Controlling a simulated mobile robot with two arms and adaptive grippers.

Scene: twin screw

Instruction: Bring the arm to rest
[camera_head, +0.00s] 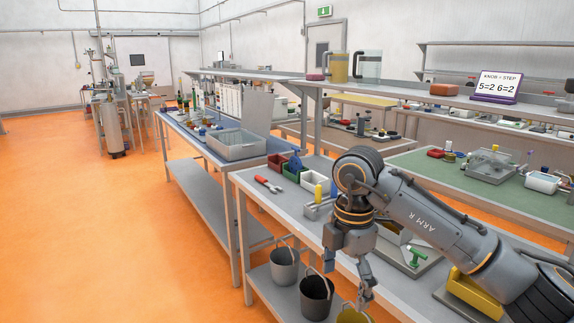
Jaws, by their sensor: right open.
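My right arm, marked "ARM R", reaches in from the lower right and bends down at the wrist. My right gripper (364,297) points downward near the front edge of the workbench (260,192), above a yellowish bucket (354,315). Its jaws are open, and I see nothing held between them. The arm hides part of the bench top behind it. My left gripper is not in view.
A red-handled tool (268,184) and small bins (292,168) lie on the bench. A green-handled part (416,257) is close beside the arm. A grey bucket (284,267) and a dark bucket (317,296) stand on the lower shelf. The orange floor (100,230) at left is clear.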

